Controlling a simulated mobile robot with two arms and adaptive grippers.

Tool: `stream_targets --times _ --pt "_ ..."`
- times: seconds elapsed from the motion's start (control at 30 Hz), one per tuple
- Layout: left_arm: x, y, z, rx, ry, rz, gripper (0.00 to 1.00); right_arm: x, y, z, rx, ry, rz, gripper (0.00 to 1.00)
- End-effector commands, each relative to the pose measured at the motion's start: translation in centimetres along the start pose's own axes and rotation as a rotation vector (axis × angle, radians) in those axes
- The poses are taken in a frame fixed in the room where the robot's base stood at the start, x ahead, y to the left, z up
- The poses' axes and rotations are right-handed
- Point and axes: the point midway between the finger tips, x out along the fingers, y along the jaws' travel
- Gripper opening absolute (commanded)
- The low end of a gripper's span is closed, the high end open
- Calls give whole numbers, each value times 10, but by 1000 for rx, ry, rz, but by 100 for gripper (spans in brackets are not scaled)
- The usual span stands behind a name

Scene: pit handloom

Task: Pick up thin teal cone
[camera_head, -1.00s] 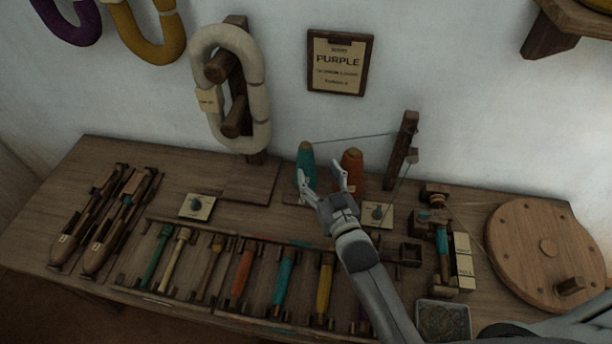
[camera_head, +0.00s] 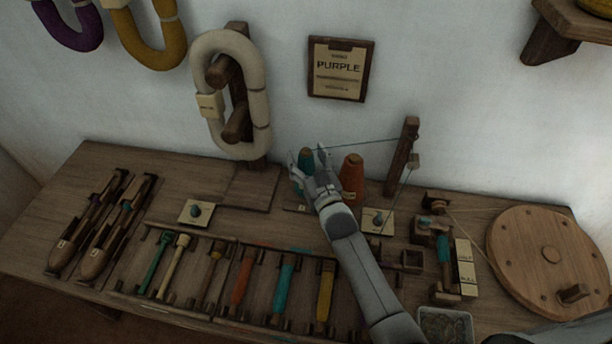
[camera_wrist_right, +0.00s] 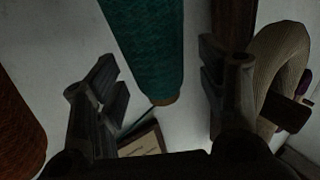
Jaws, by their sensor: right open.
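The thin teal cone (camera_head: 306,157) stands at the back of the table, left of the orange cone (camera_head: 352,172). In the right wrist view the teal cone (camera_wrist_right: 148,45) shows between the two open fingers (camera_wrist_right: 165,105), apart from both. The orange cone also shows at the left edge of that view (camera_wrist_right: 18,125). My left gripper is not in view.
A thread runs from the cone to a wooden post (camera_head: 402,155) at the right. A cream skein (camera_head: 205,110) hangs at the left. Several bobbins lie in a front rack (camera_head: 225,238). A round wooden wheel (camera_head: 520,255) stands at the right, near a small tray (camera_head: 470,318).

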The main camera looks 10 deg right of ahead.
Motion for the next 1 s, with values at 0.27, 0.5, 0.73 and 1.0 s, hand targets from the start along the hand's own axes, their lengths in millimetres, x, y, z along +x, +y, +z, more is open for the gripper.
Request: stream_targets --times 0.27,0.5,0.73,1.0 --pt "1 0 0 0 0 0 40 14 0 0 0 0 0 65" --pt "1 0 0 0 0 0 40 13 0 0 -1 0 -1 51" --pt "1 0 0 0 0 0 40 13 0 0 -1 0 -1 22" --pt "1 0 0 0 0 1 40 13 0 0 -1 1 -1 4"
